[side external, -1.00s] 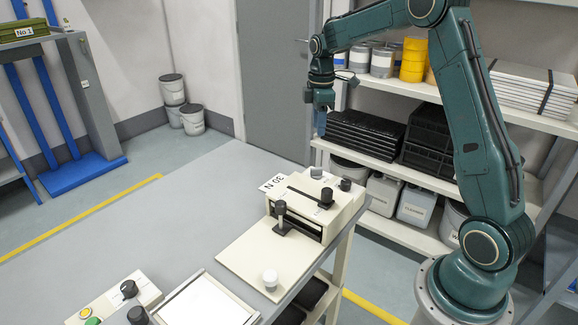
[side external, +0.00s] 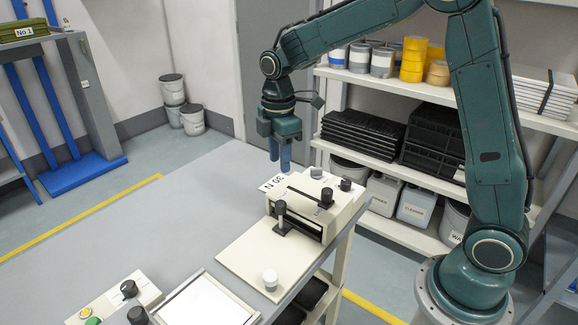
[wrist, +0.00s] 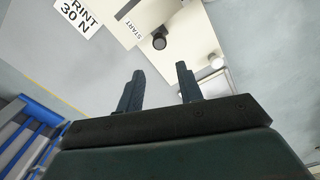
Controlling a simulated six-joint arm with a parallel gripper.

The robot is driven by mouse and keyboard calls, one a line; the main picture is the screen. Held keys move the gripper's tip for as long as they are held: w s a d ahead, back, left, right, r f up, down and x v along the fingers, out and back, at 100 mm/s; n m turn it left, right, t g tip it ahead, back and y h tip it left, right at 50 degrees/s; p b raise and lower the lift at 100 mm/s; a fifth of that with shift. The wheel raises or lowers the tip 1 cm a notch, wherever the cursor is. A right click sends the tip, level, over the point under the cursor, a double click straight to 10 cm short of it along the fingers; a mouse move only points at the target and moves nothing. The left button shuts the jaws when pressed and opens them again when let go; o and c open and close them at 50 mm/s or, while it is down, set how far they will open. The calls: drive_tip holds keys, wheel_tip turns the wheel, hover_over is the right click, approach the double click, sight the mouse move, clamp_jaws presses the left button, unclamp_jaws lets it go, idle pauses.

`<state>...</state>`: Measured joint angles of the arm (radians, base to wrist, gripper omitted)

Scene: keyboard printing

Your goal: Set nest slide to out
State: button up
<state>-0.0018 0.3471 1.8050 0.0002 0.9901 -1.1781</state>
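A cream printing unit (side external: 318,207) stands on the grey bench, with a slotted top and several black knobs. A cream plate (side external: 250,262) extends from its front, with a white knob (side external: 270,279) near the front end. I cannot tell for certain which part is the nest slide; no label for it is readable. My gripper (side external: 280,160) hangs above the back of the unit, fingers down, apart from it. In the wrist view my gripper (wrist: 159,70) is open and empty, with a black knob (wrist: 159,41) beyond the fingertips, near a START label (wrist: 132,29).
A white framed pad (side external: 200,302) and a control box (side external: 113,301) with knobs sit at the bench front. Shelves stand behind on the right. The bench (side external: 160,235) is clear to the left.

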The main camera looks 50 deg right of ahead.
sight(280, 203)
drive_tip(key=shift+f, duration=0.15)
wheel_tip(280, 203, down, 14)
drive_tip(key=shift+r, duration=0.25)
idle(0.5)
clamp_jaws()
